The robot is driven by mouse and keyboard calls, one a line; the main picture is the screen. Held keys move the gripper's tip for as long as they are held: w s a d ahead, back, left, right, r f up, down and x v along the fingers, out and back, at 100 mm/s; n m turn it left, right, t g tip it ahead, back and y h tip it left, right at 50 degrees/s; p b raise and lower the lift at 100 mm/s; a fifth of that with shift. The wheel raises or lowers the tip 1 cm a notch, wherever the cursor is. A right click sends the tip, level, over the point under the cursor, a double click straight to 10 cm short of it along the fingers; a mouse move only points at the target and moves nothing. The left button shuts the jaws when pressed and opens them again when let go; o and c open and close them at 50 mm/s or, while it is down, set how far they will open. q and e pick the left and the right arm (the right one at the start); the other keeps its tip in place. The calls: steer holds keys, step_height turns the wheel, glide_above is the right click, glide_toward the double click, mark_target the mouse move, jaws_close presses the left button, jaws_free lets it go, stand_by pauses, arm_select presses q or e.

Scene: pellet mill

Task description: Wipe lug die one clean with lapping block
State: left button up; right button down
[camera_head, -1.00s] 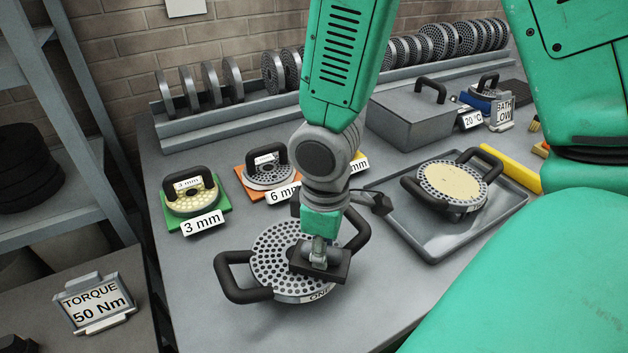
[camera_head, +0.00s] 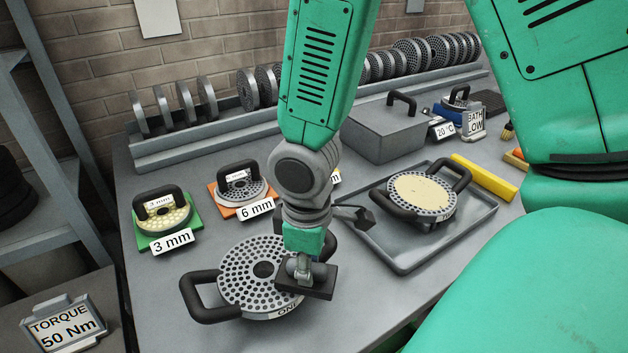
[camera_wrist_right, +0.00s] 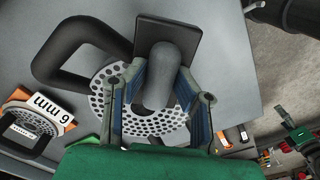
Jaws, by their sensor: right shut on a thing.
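Lug die one (camera_head: 240,272), a round perforated grey plate with two black loop handles and "ONE" on its rim, lies flat on the bench. It also shows in the right wrist view (camera_wrist_right: 112,88). My right gripper (camera_head: 304,262) is shut on the knob of the lapping block (camera_head: 318,284), a dark rectangular slab. The block is over the right front part of the die, overlapping its rim; whether it touches is unclear. In the right wrist view, the gripper's fingers (camera_wrist_right: 160,92) straddle the knob, with the slab (camera_wrist_right: 185,38) beyond. My left gripper is out of view.
A tray (camera_head: 455,235) at right holds another handled die (camera_head: 422,192) with a tan face. Dies labelled 3 mm (camera_head: 163,217) and 6 mm (camera_head: 242,188) stand behind. A grey lidded box (camera_head: 375,132) and disc rack (camera_head: 215,142) line the back. Bench left of die one is clear.

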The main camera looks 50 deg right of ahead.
mark_target(286, 267)
steer(key=w+a, duration=0.2)
steer(key=a, duration=0.1)
steer(key=shift+w+r, duration=0.1)
steer(key=shift+r, duration=0.1)
steer(key=shift+w+d+f, duration=0.1)
steer(key=shift+w, duration=0.35)
steer(key=shift+w+d, duration=0.1)
steer(key=shift+d, duration=0.15)
steer(key=shift+a+f, duration=0.15)
steer(key=shift+a, duration=0.4)
steer(key=shift+d, duration=0.35)
